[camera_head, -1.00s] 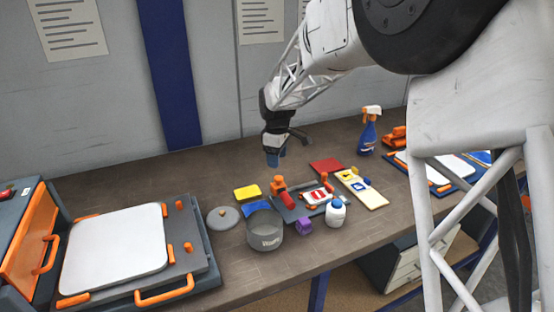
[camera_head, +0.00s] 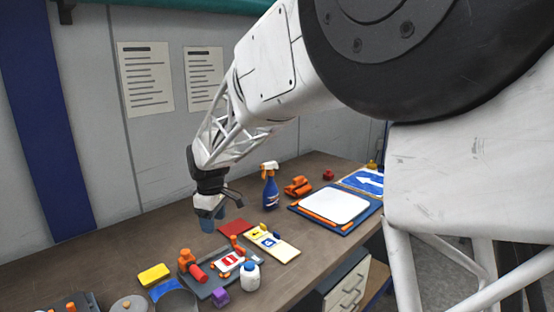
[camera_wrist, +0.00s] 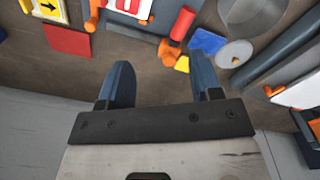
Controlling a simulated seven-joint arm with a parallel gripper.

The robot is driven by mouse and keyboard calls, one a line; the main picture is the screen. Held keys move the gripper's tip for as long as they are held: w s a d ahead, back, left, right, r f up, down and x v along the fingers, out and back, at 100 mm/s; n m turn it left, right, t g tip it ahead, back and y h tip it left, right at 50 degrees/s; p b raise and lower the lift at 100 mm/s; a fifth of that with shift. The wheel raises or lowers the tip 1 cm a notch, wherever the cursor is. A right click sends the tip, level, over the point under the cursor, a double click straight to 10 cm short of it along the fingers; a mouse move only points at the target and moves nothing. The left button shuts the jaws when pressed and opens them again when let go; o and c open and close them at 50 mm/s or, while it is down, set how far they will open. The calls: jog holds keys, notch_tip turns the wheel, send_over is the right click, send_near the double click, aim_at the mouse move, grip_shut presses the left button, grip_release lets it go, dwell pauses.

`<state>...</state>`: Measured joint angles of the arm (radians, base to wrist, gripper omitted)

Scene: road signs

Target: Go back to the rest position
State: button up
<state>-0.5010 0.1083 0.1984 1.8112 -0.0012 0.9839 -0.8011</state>
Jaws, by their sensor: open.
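My gripper (camera_head: 211,220) hangs above the back part of the workbench (camera_head: 140,239), left of the blue spray bottle (camera_head: 271,190). In the wrist view its two blue fingers (camera_wrist: 163,82) are spread apart with only bare bench between them. It holds nothing. The grey fixture (camera_head: 212,288) with a red and white sign (camera_head: 230,261) and orange clamps sits in front of the gripper, apart from it. A red square plate (camera_head: 237,228) lies near the gripper and also shows in the wrist view (camera_wrist: 67,40).
Around the fixture are a yellow block (camera_head: 154,273), a white bottle (camera_head: 250,276), a purple block (camera_head: 220,297) and a cream sign tray (camera_head: 285,251). A blue-framed white board (camera_head: 335,205) and an orange tool (camera_head: 298,187) lie to the right. The wall stands close behind.

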jog(key=s+d+r+m+t, duration=0.1)
jog(key=s+d+r+m, duration=0.25)
jog(key=s+d, duration=0.65)
jog(key=s+d+r+m, duration=0.3)
jog(key=s+d+m, duration=0.15)
jog(key=d, duration=0.85)
jog(key=s+d+f+m, duration=0.1)
jog(key=s+d+m, duration=0.1)
jog(key=s+d, duration=0.2)
jog(key=s+d+f+m, duration=0.1)
jog(key=s+d, duration=0.4)
jog(key=s, duration=0.5)
jog(key=s+d+f+m+t, duration=0.1)
jog(key=s+d+m, duration=0.3)
jog(key=s, duration=0.3)
jog(key=shift+s+d+f, duration=0.15)
jog(key=shift+s+d, duration=0.05)
jog(key=shift+s, duration=0.2)
